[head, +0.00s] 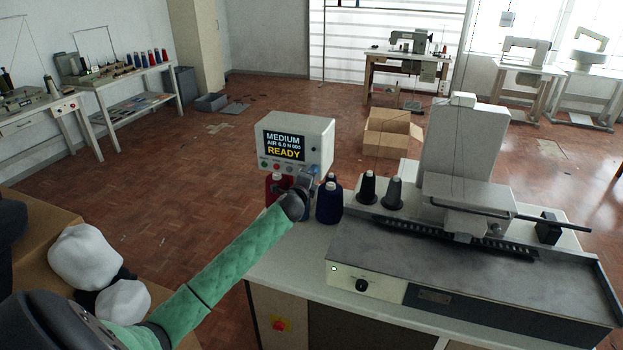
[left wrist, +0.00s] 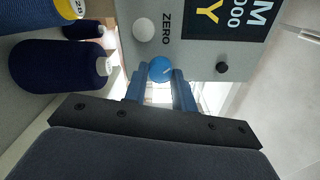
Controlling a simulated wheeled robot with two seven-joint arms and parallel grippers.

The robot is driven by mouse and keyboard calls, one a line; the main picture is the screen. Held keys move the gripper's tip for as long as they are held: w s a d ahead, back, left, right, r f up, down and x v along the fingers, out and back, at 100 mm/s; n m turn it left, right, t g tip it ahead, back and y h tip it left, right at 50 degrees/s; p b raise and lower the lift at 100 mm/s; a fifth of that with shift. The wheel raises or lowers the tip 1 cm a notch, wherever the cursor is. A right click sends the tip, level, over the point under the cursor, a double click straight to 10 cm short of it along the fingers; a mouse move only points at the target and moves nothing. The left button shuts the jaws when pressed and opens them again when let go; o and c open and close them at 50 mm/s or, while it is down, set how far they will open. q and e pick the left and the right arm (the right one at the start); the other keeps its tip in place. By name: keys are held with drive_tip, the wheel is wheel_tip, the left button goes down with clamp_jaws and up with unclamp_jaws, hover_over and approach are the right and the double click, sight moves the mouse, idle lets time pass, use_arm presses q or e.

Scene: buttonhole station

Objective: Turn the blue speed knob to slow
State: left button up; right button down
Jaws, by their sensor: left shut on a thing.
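The control box (head: 318,135) stands at the back left corner of the machine table. Its screen (head: 284,146) reads MEDIUM, AIR 6.0 and READY. The blue speed knob (left wrist: 160,69) sits on the box's front face in the left wrist view, between a white button (left wrist: 143,30) and a small black knob (left wrist: 221,68). My left gripper (head: 311,174) is at the lower right of the box. Its blue fingers (left wrist: 160,84) are shut on the blue knob, one on each side. In the head view the gripper hides the knob. My right gripper is not in view.
A red thread cone (head: 273,186) and a dark blue cone (head: 328,204) stand close around my left gripper. Two dark cones (head: 367,187) stand to the right, beside the buttonhole machine (head: 465,150). The table's front left corner is clear.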

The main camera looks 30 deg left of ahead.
use_arm(q)
drive_tip(key=shift+n+b, duration=1)
drive_tip(key=shift+n, duration=7.1)
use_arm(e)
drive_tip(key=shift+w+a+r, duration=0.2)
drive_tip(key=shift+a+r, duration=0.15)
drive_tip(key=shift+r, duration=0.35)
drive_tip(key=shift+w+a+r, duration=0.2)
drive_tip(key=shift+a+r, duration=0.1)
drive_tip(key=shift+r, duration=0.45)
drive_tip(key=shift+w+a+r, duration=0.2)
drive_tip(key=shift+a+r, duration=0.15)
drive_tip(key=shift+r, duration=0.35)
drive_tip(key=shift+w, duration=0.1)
